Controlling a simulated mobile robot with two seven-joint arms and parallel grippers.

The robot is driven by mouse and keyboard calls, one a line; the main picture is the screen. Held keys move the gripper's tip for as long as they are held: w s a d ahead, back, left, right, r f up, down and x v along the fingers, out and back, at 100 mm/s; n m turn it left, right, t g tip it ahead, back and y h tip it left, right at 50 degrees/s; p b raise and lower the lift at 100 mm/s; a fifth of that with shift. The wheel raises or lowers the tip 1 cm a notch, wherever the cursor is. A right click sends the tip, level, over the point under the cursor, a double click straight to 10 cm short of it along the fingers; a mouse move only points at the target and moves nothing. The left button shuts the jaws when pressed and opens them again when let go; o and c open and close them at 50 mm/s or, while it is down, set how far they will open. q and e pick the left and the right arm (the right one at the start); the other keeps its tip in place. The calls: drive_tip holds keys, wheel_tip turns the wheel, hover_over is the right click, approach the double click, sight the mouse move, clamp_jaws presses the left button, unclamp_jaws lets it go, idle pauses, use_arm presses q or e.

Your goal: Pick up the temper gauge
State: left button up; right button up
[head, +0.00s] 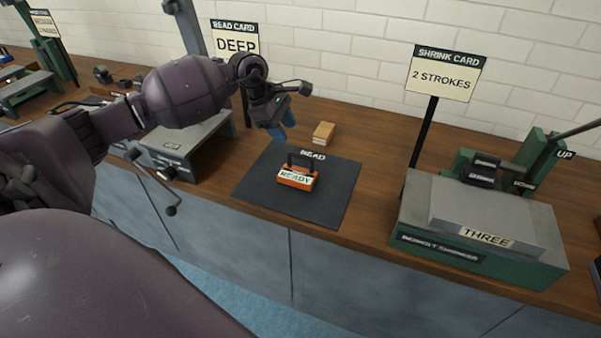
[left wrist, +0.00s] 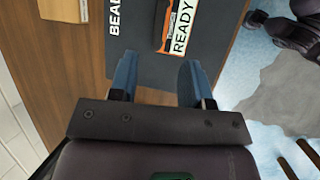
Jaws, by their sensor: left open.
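An orange device with a black handle and a READY label (head: 297,178) rests on the dark mat (head: 333,203). It fits the temper gauge best, though its label does not name it. My left gripper (head: 283,128) is open and empty, with blue fingers, above the mat's back left edge and apart from the device. In the left wrist view my left gripper (left wrist: 157,76) points toward the mat, and the READY device (left wrist: 178,25) lies beyond the fingertips, partly cut off by the top edge. My right gripper is not in view.
A small wooden block (head: 323,133) lies behind the mat. A green and grey machine marked THREE (head: 485,225) stands at right, by the SHRINK CARD sign (head: 445,73). A grey bench unit (head: 185,140) is at left. The mat around the device is clear.

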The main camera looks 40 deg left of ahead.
sight(299, 155)
use_arm(q)
drive_tip(key=x, duration=0.5)
drive_tip(key=shift+w+f, duration=0.1)
drive_tip(key=shift+f, duration=0.1)
drive_tip(key=shift+b+x, duration=0.3)
drive_tip(key=shift+x, duration=2.4)
clamp_jaws()
